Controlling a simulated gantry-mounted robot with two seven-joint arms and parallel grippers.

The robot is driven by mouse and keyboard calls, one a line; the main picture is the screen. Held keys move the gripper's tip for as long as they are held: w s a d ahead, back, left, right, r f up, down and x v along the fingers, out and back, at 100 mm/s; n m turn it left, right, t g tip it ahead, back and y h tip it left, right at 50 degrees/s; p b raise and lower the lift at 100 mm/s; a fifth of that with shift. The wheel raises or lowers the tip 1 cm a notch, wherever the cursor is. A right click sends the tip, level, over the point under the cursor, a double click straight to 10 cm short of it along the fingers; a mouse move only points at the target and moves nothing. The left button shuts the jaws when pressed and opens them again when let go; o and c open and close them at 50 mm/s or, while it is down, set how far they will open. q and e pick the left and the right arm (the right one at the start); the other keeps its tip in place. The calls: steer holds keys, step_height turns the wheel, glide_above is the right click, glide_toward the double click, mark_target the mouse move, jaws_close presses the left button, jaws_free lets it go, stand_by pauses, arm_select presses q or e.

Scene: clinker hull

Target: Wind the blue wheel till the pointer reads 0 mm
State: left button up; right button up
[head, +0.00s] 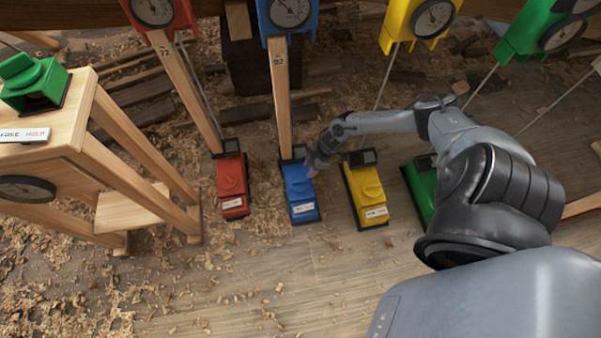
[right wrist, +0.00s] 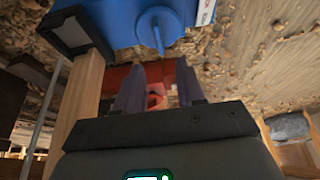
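The blue jack (head: 299,193) stands on the floor below a wooden post marked 92. Its round blue wheel (right wrist: 160,28) with a raised bar shows in the right wrist view. The blue gauge (head: 288,12) is at the top of the head view; its pointer is too small to read. My right gripper (head: 314,165) is at the upper right side of the blue jack, partly covering it. In the right wrist view my right gripper (right wrist: 158,82) has its fingers apart with nothing between them, pointing just below the wheel. My left gripper is not in view.
A red jack (head: 231,187) stands left of the blue one, a yellow jack (head: 367,193) close on its right, and a green jack (head: 421,186) farther right. A wooden stand (head: 120,150) is at the left. The floor in front is clear apart from shavings.

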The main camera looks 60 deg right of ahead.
mark_target(301, 181)
steer(key=b+x, duration=0.6)
steer(key=x, duration=0.2)
steer(key=shift+f, duration=0.4)
steer(key=shift+w+a+f+b, duration=0.1)
steer(key=shift+w+f+b, duration=0.05)
steer(key=shift+f+b, duration=0.35)
steer(key=shift+f, duration=0.15)
steer(key=c, duration=0.7)
jaws_close()
